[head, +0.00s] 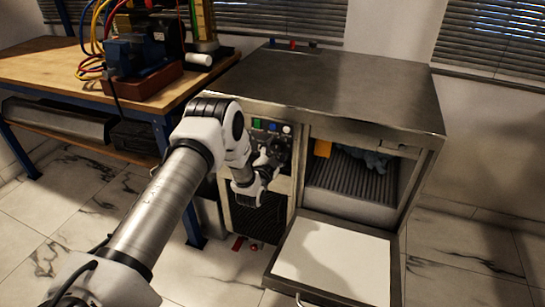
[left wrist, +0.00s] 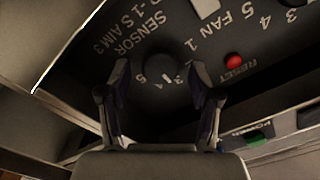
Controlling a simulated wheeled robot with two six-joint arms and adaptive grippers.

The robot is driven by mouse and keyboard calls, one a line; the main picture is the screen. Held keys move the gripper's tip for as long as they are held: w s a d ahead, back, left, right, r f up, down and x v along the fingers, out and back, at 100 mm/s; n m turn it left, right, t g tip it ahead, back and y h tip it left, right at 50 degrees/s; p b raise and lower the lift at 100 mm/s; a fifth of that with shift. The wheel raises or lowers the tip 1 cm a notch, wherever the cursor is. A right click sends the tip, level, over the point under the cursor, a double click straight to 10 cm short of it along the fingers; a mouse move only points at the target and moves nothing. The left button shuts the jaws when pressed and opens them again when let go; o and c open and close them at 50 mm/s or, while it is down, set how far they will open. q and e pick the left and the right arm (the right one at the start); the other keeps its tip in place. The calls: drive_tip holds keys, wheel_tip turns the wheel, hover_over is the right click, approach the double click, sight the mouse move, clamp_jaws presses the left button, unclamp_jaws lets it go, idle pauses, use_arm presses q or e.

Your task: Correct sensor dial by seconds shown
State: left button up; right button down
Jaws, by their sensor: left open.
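The sensor dial (left wrist: 158,70) is a dark round knob on a dark panel, below the white word SENSOR, in the left wrist view. The numbers around it are partly hidden, and I cannot tell where it points. My left gripper (left wrist: 161,78) is open, with one finger on each side of the dial; I cannot tell whether they touch it. In the head view my left gripper (head: 266,168) is at the control panel (head: 272,137) on the cabinet front and hides part of it. No readout of seconds is legible. My right gripper is not in view.
A red RESET button (left wrist: 233,61) and FAN markings lie close to the right finger. A green part (left wrist: 256,138) shows lower right. A drop-down door (head: 335,260) hangs open beside the panel, below an open compartment (head: 350,180). A wooden workbench (head: 60,62) stands left.

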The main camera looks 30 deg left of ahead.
use_arm(q)
drive_tip(key=v, duration=1.1)
drive_tip(key=shift+s, duration=0.25)
drive_tip(key=shift+f, duration=0.15)
